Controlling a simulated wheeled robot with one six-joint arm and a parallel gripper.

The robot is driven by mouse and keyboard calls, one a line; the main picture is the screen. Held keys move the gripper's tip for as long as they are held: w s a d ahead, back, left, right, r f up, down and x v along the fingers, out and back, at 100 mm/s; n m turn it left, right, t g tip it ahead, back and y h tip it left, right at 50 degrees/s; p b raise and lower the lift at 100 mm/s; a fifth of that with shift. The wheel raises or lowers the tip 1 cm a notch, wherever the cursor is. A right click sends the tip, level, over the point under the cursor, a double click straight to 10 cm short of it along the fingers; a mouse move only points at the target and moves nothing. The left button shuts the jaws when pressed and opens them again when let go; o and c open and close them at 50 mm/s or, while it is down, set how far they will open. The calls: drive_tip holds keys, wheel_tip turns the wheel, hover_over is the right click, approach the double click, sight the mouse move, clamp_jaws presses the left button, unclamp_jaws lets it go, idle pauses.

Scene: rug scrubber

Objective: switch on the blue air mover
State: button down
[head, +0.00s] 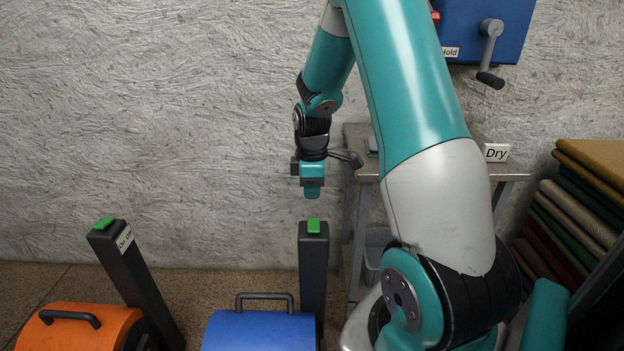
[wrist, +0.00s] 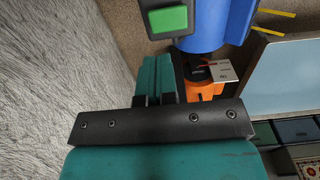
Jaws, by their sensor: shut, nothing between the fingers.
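The blue air mover (head: 260,331) stands on the floor at the bottom middle of the head view, with a dark handle on top. A dark upright post beside it carries a green switch (head: 313,226) on its top end. My gripper (head: 312,191) is shut and empty, pointing down above that switch with a small gap showing. In the wrist view the green switch (wrist: 168,18) and part of the blue body (wrist: 215,28) lie beyond my closed fingers (wrist: 163,62). I cannot tell the switch's on or off state.
An orange air mover (head: 85,330) with its own green-topped post (head: 105,223) stands at left. A metal table (head: 515,173) with a "Dry" sign (head: 496,153) is behind my arm. Folded rugs (head: 585,205) are stacked at right. A blue wall box (head: 500,25) has a crank.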

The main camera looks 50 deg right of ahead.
sight(312, 225)
wheel_tip(312, 225, down, 7)
drive_tip(key=shift+f+b, duration=0.2)
drive_tip(key=shift+b, duration=0.25)
drive_tip(key=shift+f, duration=0.1)
drive_tip(key=shift+s+p, duration=0.1)
drive_tip(key=shift+p, duration=0.25)
drive_tip(key=shift+s+a+r, duration=0.25)
drive_tip(key=shift+s+a, duration=0.15)
drive_tip(key=shift+a, duration=0.1)
drive_tip(key=r+p, duration=0.1)
drive_tip(key=p, duration=0.1)
drive_tip(key=r+p, duration=0.1)
drive_tip(key=r, duration=0.1)
drive_tip(key=r+p, duration=0.2)
drive_tip(key=shift+w+d+r+p, duration=0.15)
drive_tip(key=shift+w+d+p, duration=0.1)
drive_tip(key=shift+w+p, duration=0.05)
wheel_tip(312, 225, up, 8)
drive_tip(key=w+d, duration=0.1)
drive_tip(key=shift+d+r, duration=0.15)
drive_tip(key=shift+r, duration=0.1)
